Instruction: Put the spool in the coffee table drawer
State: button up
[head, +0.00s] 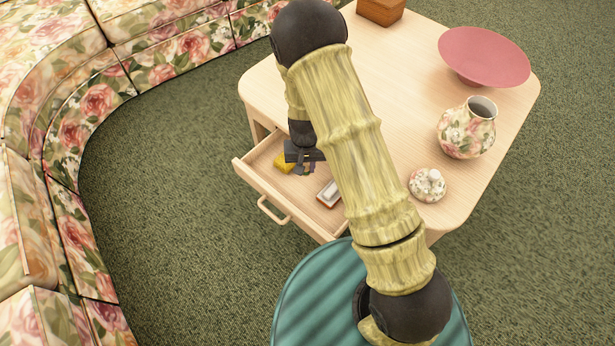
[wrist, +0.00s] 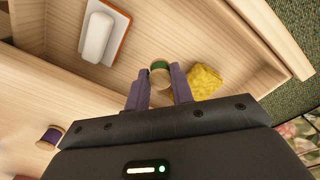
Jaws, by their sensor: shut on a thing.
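My gripper (head: 306,167) is low over the open drawer (head: 258,182) of the coffee table (head: 405,75). In the wrist view my gripper (wrist: 158,88) is shut on a small spool with green thread and a pale wooden end (wrist: 160,73). The spool is between the fingertips, over the drawer floor (wrist: 150,35); I cannot tell whether it touches the floor. In the head view the spool is not clear behind the fingers. A second spool, with purple thread (wrist: 48,138), is on a wooden surface at lower left in the wrist view.
The drawer holds a yellow sponge (head: 284,163) and a white item on an orange-brown base (head: 328,193). On the tabletop are a floral pot (head: 466,130), its lid (head: 427,186), a pink bowl (head: 484,55) and a wooden box (head: 380,10). A floral sofa (head: 75,110) curves at left.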

aim_at(306, 182)
jog(key=shift+f, duration=0.25)
jog(key=shift+f+b, duration=1.2)
jog(key=shift+f, duration=1.25)
jog(key=shift+f, duration=0.1)
jog(key=o, duration=1)
jog(key=shift+c, duration=0.2)
notch_tip(306, 182, up, 12)
jog(key=p, duration=0.6)
jog(key=shift+r, duration=0.2)
